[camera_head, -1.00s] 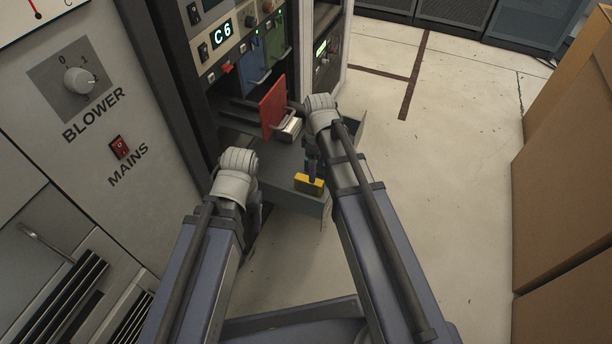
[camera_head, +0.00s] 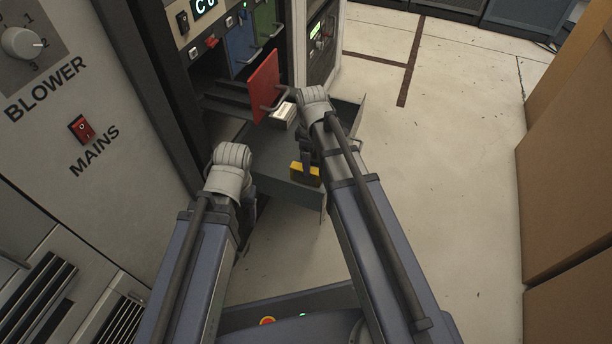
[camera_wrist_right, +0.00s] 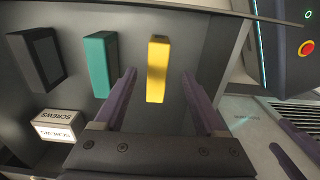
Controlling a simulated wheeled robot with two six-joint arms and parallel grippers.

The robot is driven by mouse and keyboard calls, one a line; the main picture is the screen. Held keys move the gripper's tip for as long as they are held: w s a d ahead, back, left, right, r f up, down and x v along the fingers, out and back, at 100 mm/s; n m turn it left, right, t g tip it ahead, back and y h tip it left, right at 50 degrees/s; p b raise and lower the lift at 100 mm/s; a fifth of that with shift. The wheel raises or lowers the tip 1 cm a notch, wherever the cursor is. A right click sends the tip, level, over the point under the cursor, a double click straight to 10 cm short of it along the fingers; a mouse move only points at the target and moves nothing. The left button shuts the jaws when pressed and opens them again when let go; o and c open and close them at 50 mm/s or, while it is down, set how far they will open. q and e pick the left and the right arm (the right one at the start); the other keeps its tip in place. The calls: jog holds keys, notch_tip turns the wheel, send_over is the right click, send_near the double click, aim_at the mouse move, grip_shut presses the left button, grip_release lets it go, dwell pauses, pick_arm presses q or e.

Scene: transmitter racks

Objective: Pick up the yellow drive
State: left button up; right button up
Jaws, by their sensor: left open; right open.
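The yellow drive (camera_head: 305,172) stands in the open drawer near its front end, partly hidden by my right gripper (camera_head: 306,158). In the right wrist view, the yellow drive (camera_wrist_right: 158,70) shows between the two spread fingers of my right gripper (camera_wrist_right: 157,82), with a gap on each side. The fingers are open and empty; how deep they reach beside the drive I cannot tell. My left gripper (camera_head: 246,236) is low beside the drawer's left side, away from the drive, and its fingers are mostly hidden in shadow.
The drawer (camera_head: 280,185) also holds a teal drive (camera_wrist_right: 100,65), a dark drive (camera_wrist_right: 40,60) and a white screws box (camera_wrist_right: 58,126). A red panel with a handle (camera_head: 264,85) stands upright behind. Cardboard boxes (camera_head: 570,170) stand at the right; the floor between is clear.

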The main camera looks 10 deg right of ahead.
aim_at(312, 170)
jog(key=shift+d+f+b, duration=0.15)
jog(key=shift+f+b, duration=1.5)
jog(key=shift+f, duration=0.15)
jog(key=shift+d+f+b, duration=0.1)
jog(key=shift+f+b, duration=1.55)
jog(key=shift+f, duration=0.15)
jog(key=shift+r, duration=0.1)
grip_shut()
